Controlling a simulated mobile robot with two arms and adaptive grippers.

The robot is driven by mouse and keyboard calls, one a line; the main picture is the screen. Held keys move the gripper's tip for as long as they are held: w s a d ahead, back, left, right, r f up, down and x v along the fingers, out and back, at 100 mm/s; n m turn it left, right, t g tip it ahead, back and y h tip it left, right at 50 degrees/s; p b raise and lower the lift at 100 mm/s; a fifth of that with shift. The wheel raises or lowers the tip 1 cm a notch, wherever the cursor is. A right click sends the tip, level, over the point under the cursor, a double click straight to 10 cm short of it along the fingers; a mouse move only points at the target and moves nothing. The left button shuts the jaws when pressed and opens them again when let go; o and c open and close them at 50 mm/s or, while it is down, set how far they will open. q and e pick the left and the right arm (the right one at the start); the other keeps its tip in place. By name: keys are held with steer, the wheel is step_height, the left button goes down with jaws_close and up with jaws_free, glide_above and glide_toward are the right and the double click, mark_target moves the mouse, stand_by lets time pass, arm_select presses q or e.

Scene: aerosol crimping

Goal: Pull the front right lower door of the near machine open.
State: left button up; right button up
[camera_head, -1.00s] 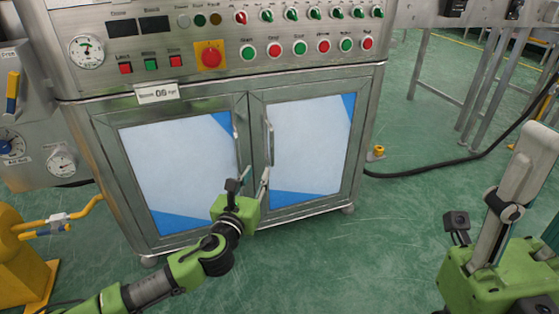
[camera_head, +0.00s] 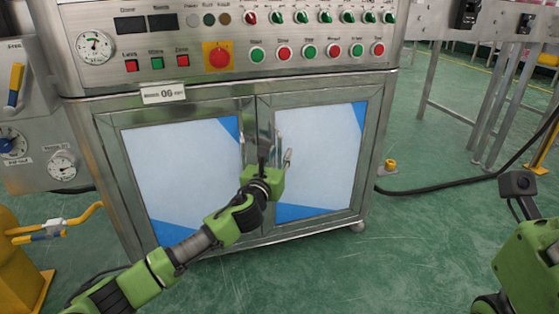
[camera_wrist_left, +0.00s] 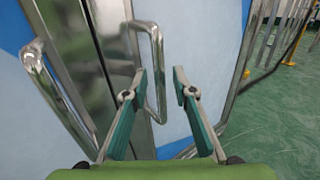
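The near machine has two lower doors with pale panels and blue corners. The front right lower door (camera_head: 318,160) is closed. Its upright metal bar handle (camera_wrist_left: 157,50) shows in the left wrist view, while in the head view it is largely hidden behind my left gripper (camera_head: 276,156). In the left wrist view my left gripper (camera_wrist_left: 160,76) is open, and the lower part of the handle appears between its two fingertips. I cannot tell whether they touch it. Only the green body and camera of my right gripper show at the lower right; its fingers are out of view.
The left lower door (camera_head: 185,175) is closed, its handle (camera_wrist_left: 58,95) just left of my left gripper. A control panel (camera_head: 230,40) with buttons and knobs is above. A black cable (camera_head: 430,187) lies to the right.

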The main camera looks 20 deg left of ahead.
arm_select(q)
steer(key=shift+w, duration=0.25)
jaws_close()
